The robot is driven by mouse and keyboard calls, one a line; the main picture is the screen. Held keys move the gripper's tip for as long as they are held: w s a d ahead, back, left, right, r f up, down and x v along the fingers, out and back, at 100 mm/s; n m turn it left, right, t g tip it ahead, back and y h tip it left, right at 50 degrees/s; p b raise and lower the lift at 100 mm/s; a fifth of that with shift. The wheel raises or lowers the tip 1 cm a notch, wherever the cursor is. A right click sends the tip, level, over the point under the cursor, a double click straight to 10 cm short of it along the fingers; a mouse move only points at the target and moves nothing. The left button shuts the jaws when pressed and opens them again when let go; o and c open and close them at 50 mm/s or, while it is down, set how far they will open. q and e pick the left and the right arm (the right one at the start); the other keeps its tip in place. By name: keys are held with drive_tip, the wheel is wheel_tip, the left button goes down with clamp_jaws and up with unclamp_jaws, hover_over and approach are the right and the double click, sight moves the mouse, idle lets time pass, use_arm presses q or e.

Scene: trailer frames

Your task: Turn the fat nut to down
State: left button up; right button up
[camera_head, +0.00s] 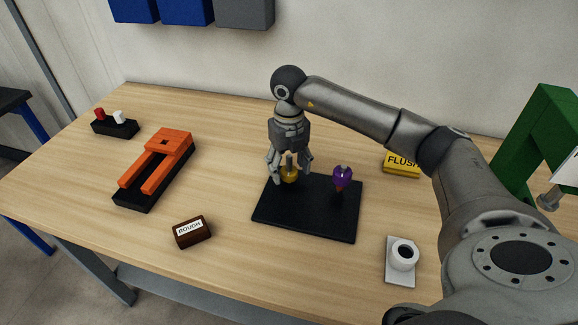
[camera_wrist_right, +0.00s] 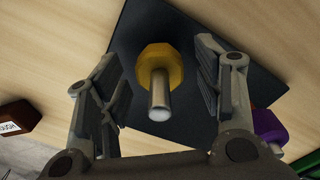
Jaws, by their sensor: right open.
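A thick yellow nut (camera_head: 289,176) with flat sides sits around an upright silver bolt (camera_wrist_right: 159,102) at the back left of a black board (camera_head: 300,218). The nut also shows in the right wrist view (camera_wrist_right: 160,62). My right gripper (camera_head: 291,171) points down over it and is open. Its fingers stand on either side of the nut and bolt, with visible gaps in the right wrist view. A purple winged piece (camera_head: 342,178) stands upright on the same board, to the right. My left gripper is not in view.
A dark brown block labelled ROUGH (camera_head: 191,232) lies at the front left. An orange forked piece (camera_head: 165,154) rests on a black base. A white cup-like piece (camera_head: 403,256), a yellow FLUSH block (camera_head: 401,165) and a green frame (camera_head: 530,140) are at the right.

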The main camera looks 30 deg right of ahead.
wheel_tip(320, 180, up, 12)
drive_tip(key=shift+f, duration=0.2)
idle(0.5)
